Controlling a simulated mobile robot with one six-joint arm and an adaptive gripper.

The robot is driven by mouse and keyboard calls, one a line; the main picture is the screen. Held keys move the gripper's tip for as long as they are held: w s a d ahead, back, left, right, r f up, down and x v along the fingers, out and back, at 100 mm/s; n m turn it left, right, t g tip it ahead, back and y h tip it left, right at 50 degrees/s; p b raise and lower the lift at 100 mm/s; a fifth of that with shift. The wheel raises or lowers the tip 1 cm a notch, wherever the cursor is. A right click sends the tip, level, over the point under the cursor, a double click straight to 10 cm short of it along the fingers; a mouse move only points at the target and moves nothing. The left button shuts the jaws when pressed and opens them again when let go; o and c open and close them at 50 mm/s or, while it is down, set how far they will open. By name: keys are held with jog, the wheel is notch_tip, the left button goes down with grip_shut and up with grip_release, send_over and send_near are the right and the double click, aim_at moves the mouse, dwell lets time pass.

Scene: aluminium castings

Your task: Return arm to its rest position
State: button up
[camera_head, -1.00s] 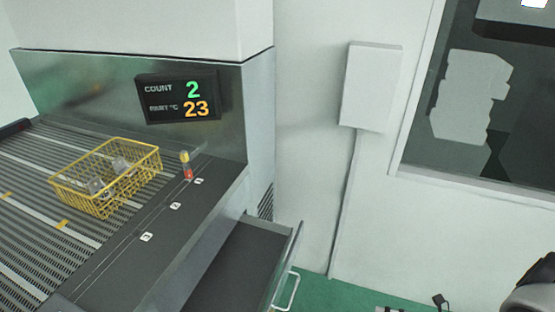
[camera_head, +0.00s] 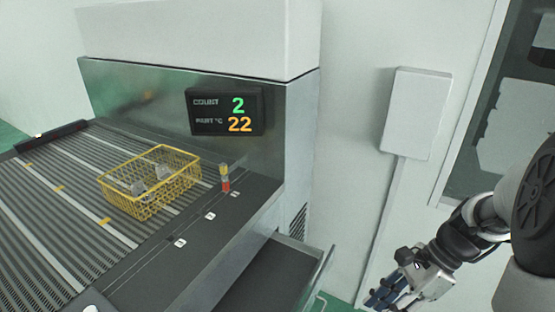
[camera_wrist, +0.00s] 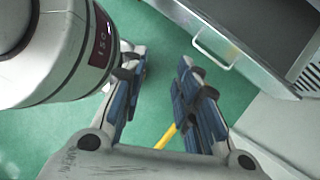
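My arm shows at the right edge of the head view, with my gripper (camera_head: 388,290) low at its end, pointing down beside the machine. In the wrist view my gripper (camera_wrist: 160,85) has its two blue-padded fingers apart. Nothing is between them but green floor and part of a yellow line. A large rounded light-grey part, which looks like one of my own links, fills the upper left of the wrist view.
A yellow wire basket (camera_head: 150,184) holding grey castings stands on the roller conveyor (camera_head: 50,215). A display (camera_head: 225,111) reads count 2 and 22. A small red-and-yellow light (camera_head: 225,178) stands nearby. An open drawer (camera_head: 265,282) juts out left of my gripper. A wall box (camera_head: 415,112) hangs behind.

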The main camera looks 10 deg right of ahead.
jog(key=s+a+r+n+t+h, duration=0.2)
jog(key=s+a+r+n+h, duration=0.1)
jog(key=n, duration=0.7)
jog(key=s+a+r+n+t+h, duration=0.3)
jog(key=s+a+r+n, duration=0.2)
jog(key=a+r+n, duration=0.3)
jog(key=shift+r+n+h, duration=0.15)
jog(key=shift+n+h, duration=0.15)
jog(key=shift+n, duration=0.9)
